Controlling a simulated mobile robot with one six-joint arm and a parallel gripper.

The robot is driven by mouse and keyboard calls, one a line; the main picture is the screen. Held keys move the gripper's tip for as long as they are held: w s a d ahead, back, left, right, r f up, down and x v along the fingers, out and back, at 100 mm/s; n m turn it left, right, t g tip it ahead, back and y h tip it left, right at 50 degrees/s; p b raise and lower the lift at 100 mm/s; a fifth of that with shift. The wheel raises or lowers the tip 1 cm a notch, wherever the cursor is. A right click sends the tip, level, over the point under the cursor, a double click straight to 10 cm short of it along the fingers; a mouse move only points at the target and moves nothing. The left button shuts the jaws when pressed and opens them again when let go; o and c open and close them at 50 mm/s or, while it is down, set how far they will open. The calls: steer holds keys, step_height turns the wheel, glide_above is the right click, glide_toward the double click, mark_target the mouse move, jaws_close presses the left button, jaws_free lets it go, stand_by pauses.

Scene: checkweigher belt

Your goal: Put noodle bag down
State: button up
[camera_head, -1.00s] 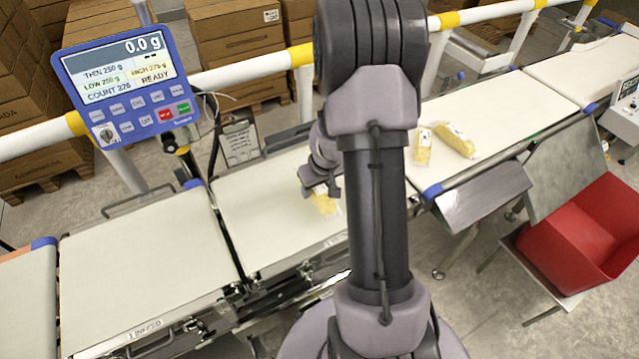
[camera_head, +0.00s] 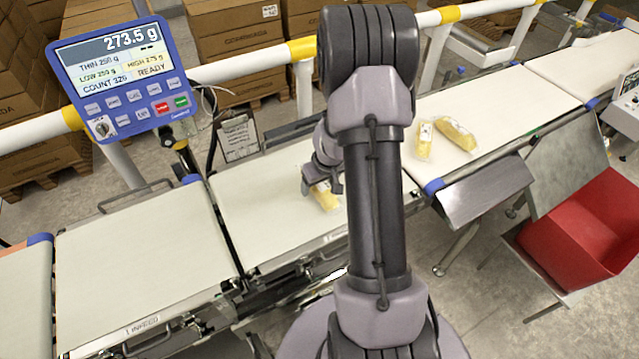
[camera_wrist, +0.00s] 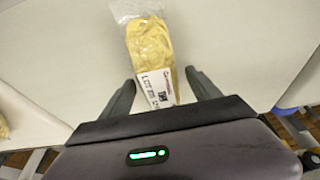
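The noodle bag (camera_head: 325,198) is a clear packet of yellow noodles with a white printed label, lying on the pale middle belt (camera_head: 265,210). In the wrist view the noodle bag (camera_wrist: 150,45) lies lengthwise, its labelled end between the two dark fingers. My gripper (camera_head: 320,184) is low over the bag in the head view. In the wrist view my gripper (camera_wrist: 161,82) has its fingers spread, with a gap on each side of the bag. The indicator display (camera_head: 120,75) reads 273.5 g. My arm hides part of the middle belt.
Two more noodle bags, one upright in the picture (camera_head: 424,140) and one slanted (camera_head: 456,135), lie on the right belt (camera_head: 500,105). A red bin (camera_head: 580,235) stands at the right. A white and yellow rail (camera_head: 250,70) runs behind the belts. The left belt (camera_head: 140,260) is empty.

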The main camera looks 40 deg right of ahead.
steer(key=d+p+v, duration=0.1)
steer(key=p+v, duration=0.4)
steer(key=v, duration=0.7)
steer(key=w+a+r+t, duration=0.1)
steer(key=a+r+t, duration=0.1)
steer(key=a+r, duration=1.2)
steer(key=s+a+r+m+y, duration=0.1)
steer(key=s+a+r, duration=0.4)
steer(key=s+a, duration=0.3)
steer(key=s+a+r+m+y, duration=0.15)
steer(key=s+a+r, duration=0.25)
steer(key=s+a, duration=0.4)
step_height(320, 180, down, 9)
steer(key=w+b, duration=0.1)
steer(key=b, duration=0.9)
steer(key=shift+a+f+n+t, duration=0.15)
steer(key=shift+a+n+t, duration=0.15)
steer(key=shift+a+n, duration=0.1)
